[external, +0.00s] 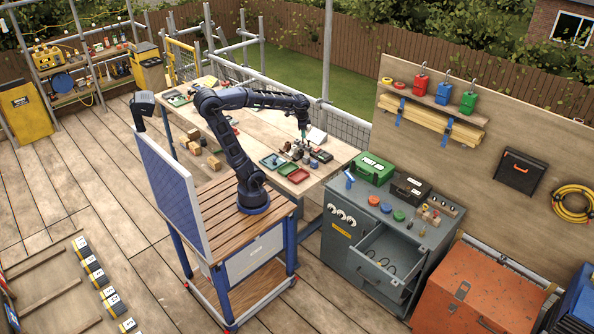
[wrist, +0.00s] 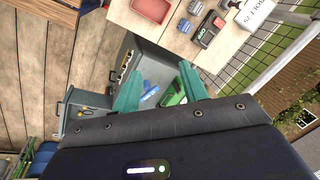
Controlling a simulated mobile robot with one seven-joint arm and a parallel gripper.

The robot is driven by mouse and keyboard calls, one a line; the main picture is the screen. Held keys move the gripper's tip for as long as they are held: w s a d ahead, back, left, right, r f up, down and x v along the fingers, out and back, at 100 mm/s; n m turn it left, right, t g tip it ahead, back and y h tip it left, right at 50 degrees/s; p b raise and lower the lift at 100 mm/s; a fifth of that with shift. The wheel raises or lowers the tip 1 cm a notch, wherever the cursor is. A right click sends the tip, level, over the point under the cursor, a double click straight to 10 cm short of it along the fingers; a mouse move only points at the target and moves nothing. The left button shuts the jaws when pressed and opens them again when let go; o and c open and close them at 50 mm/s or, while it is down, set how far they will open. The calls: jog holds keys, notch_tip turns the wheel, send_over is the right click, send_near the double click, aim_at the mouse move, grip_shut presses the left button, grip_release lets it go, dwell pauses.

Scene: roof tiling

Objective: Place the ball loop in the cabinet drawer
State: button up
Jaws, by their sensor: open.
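The grey cabinet (external: 345,232) stands right of my arm, and its upper drawer (external: 402,234) is pulled open. A few dark loop-shaped items (external: 390,262) lie in the drawer; they are too small to tell whether one is the ball loop. I cannot make out the ball loop anywhere else. My gripper (external: 303,132) is above the right end of the wooden workbench (external: 262,122), over small dark items. In the wrist view its two teal fingers (wrist: 160,75) are spread apart with nothing held between them. The grey cabinet shows beyond them there (wrist: 82,104).
A green case (external: 371,169) and a black case (external: 410,189) stand on the cabinet top, with coloured discs (external: 386,207) in front. Red (external: 273,161) and green trays lie on the bench. An orange chest (external: 480,285) stands right of the open drawer.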

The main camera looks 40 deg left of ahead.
jog(key=s+a+n+t+h, duration=0.1)
jog(key=s+a+n, duration=0.7)
jog(key=s+n, duration=0.1)
jog(key=shift+s+f+t, duration=0.4)
jog(key=shift+f, duration=0.05)
jog(key=shift+o, duration=0.3)
